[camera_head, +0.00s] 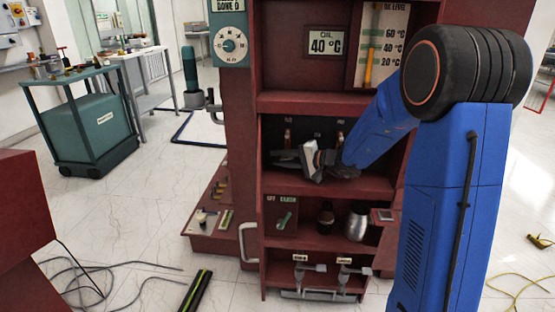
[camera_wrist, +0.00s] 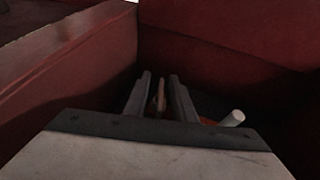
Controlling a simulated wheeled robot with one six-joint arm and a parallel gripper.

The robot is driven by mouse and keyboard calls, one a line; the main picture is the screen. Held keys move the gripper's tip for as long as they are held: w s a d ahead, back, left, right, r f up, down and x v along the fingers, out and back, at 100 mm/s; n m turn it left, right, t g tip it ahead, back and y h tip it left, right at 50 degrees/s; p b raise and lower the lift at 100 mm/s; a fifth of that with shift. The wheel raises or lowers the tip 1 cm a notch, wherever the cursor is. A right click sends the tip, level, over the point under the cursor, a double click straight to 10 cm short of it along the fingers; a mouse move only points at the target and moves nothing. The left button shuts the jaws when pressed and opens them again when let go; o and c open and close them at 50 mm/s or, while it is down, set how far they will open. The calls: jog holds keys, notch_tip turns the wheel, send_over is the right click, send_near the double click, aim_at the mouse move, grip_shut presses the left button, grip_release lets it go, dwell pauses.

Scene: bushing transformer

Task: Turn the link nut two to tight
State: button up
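My gripper (camera_head: 287,159) reaches into the middle compartment of the red cabinet from the right. In the wrist view its two fingers (camera_wrist: 159,88) are apart, with a narrow brownish, copper-coloured part (camera_wrist: 161,94) between them and dark gaps on both sides. I cannot tell whether this part belongs to link nut two. In the head view, small copper-coloured fittings stand at the back of this compartment, one at the left (camera_head: 288,136) and one at the right (camera_head: 340,138). The gripper and wrist hide the lower middle of the compartment, and no nut is clearly visible.
The compartment's red walls (camera_wrist: 70,60) are close around the gripper. A white rod end (camera_wrist: 235,118) lies to the right of the fingers. Below, a shelf holds a dark jar (camera_head: 325,218) and a metal vessel (camera_head: 357,225). Handles (camera_head: 300,270) are lower still.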

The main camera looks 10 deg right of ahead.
jog(key=shift+w+a+f, duration=0.1)
jog(key=shift+w+a, duration=0.25)
jog(key=shift+a, duration=0.1)
grip_shut()
jog(key=shift+r+m+t+y, duration=0.25)
jog(key=shift+t+y, duration=0.1)
jog(key=shift+y, duration=0.25)
jog(key=shift+r+m+t+y, duration=0.25)
jog(key=shift+t+y, duration=0.1)
jog(key=shift+y, duration=0.25)
grip_release()
